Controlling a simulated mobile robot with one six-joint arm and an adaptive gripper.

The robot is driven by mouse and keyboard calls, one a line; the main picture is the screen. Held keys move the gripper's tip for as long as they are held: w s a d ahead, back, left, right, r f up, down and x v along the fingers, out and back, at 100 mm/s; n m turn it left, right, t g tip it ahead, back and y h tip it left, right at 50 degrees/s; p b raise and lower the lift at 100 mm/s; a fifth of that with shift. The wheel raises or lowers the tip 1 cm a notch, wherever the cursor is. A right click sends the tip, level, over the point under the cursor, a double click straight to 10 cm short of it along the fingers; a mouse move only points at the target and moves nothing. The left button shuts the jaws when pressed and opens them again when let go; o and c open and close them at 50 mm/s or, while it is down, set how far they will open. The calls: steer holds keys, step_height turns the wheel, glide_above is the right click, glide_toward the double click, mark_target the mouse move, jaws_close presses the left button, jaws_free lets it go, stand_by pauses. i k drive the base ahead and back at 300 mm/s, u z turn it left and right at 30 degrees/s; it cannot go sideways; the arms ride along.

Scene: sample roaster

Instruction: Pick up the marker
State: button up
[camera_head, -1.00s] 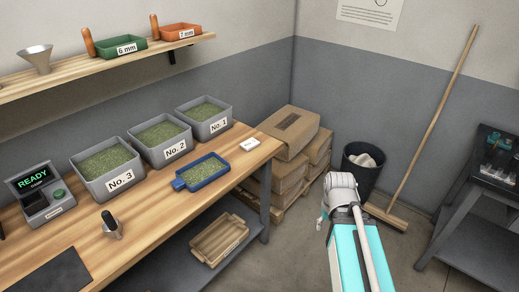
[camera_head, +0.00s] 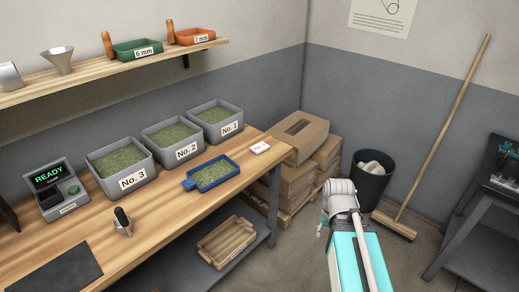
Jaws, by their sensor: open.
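I cannot make out a marker for certain in this view. A small upright object with a black top and a metal lower part (camera_head: 123,221) stands on the wooden workbench (camera_head: 160,222); I cannot tell what it is. My folded arm shows at the lower centre right, apart from the bench. I cannot make out my gripper's fingers there.
On the bench stand grey bins of green beans No. 1 (camera_head: 216,117), No. 2 (camera_head: 172,135) and No. 3 (camera_head: 122,162), a blue tray (camera_head: 213,174), a READY device (camera_head: 58,190) and a white label block (camera_head: 260,147). Boxes (camera_head: 298,135), a black bin (camera_head: 370,180) and a broom (camera_head: 442,130) stand behind.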

mark_target(261, 148)
steer(key=u, duration=0.05)
steer(key=i, duration=0.9)
steer(key=z, duration=0.05)
